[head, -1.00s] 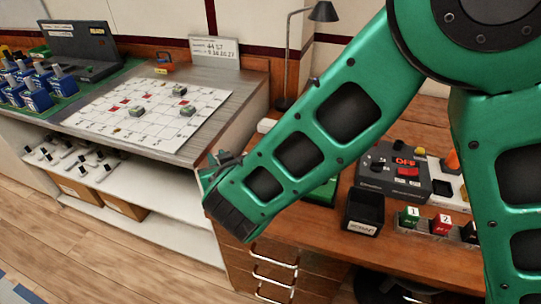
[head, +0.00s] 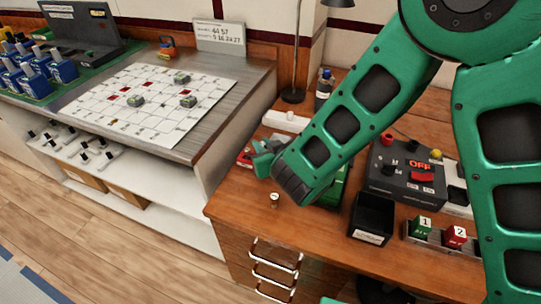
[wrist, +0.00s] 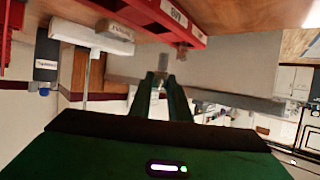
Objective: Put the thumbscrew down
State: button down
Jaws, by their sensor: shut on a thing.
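My gripper (head: 262,158) is over the left part of the wooden desk, seen small and partly side-on in the head view. In the wrist view its two dark green fingers (wrist: 164,82) are close together. A small grey piece (wrist: 163,62) shows at their tips; it looks like the thumbscrew, but its shape is too blurred to make out. In the head view the held piece cannot be told apart from the fingers. A small pale, round-topped piece (head: 274,199) stands on the desk near its front left edge, apart from the gripper.
A red holder (head: 244,157) is close to the gripper and also shows in the wrist view (wrist: 165,14). A black bin (head: 372,217) and a grey control box (head: 407,172) stand to the right. A white gridded sheet (head: 150,105) covers the left counter. Bare desk lies in front.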

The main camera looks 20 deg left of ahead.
jog(key=shift+w+d+f, duration=0.5)
jog(key=shift+w+d, duration=0.05)
jog(key=shift+d, duration=0.1)
jog(key=shift+f, duration=2.05)
jog(key=shift+f, duration=0.1)
jog(key=c, duration=1.7)
grip_release()
jog(key=shift+o, duration=0.2)
